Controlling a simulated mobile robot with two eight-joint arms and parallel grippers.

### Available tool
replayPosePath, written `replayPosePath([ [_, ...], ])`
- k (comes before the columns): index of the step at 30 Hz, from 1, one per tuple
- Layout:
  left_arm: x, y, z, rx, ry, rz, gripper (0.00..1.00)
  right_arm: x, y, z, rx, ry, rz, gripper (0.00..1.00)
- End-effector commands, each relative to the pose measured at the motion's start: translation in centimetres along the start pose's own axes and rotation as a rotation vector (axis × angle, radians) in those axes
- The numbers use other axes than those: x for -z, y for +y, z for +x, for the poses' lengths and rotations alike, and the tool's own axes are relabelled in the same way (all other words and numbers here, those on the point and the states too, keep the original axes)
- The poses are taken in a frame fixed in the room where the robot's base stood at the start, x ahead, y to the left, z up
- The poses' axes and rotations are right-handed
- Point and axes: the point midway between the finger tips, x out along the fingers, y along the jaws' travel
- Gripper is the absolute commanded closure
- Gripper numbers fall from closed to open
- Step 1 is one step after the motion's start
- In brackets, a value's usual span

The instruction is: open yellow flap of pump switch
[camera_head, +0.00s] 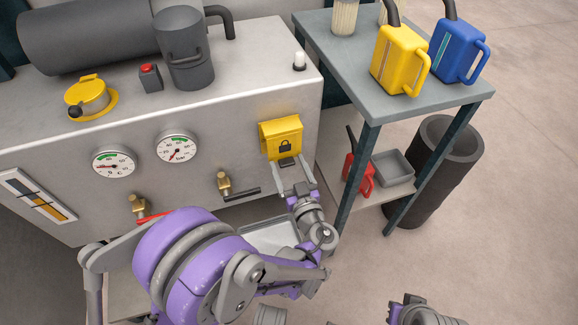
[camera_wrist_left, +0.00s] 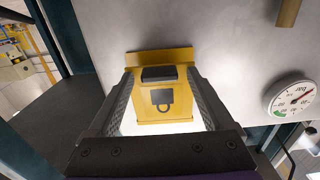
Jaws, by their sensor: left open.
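The yellow flap (camera_head: 283,142) with a padlock mark is on the front of the grey machine, near its right end. It hangs down, closed, over the switch. A dark tab (camera_head: 288,161) shows at its lower edge. My left gripper (camera_head: 293,174) is open just below and in front of the flap. In the left wrist view the yellow flap (camera_wrist_left: 160,108) appears upside down between the two fingers of the left gripper (camera_wrist_left: 160,76), one on each side. I cannot tell whether either finger touches it.
Two gauges (camera_head: 177,148) and a brass valve with a black handle (camera_head: 224,184) sit left of the flap. A grey table (camera_head: 378,68) with yellow and blue cans (camera_head: 401,60) stands to the right. A metal tray (camera_head: 270,236) lies below, partly hidden by my left arm.

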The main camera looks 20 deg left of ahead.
Motion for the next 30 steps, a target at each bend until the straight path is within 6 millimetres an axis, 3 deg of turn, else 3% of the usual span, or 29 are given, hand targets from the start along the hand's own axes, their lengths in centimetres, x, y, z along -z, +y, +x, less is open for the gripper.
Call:
replayPosePath([
  [5,0.01,0.01,-0.02,0.0,0.0,0.0,0.17,0.0,0.0,-0.01,0.0,0.0,0.0,1.0],
  [19,-0.01,0.01,-0.05,0.0,0.0,0.0,1.0,0.0,0.0,-0.01,0.0,0.0,0.0,1.0],
  [30,0.03,0.01,-0.1,0.0,-0.004,0.0,1.0,0.02,0.0,-0.09,0.0,0.0,0.0,1.0],
])
